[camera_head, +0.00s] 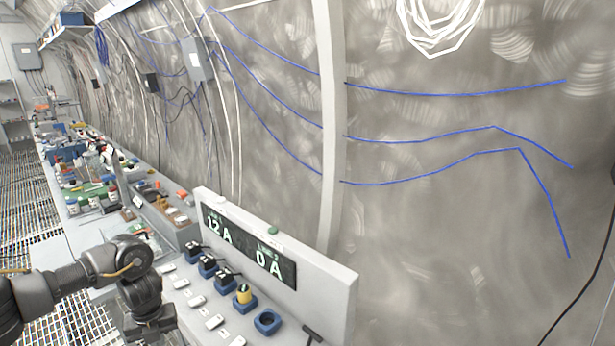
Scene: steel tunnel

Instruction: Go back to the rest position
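My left arm (60,281) comes in from the left edge. Its dark grey wrist (140,292) bends down beside the front of the white panel and runs out at the bottom edge, so my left gripper's fingers do not show. My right arm and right gripper are not in the picture. I cannot see anything held.
A white panel (325,283) with a display (248,246) reading "12 A" and "0 A" stands by the curved steel wall. Before it are black plugs in blue sockets, a yellow plug (243,294), an empty blue socket (267,321) and white switches. A cluttered bench (85,190) stretches behind.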

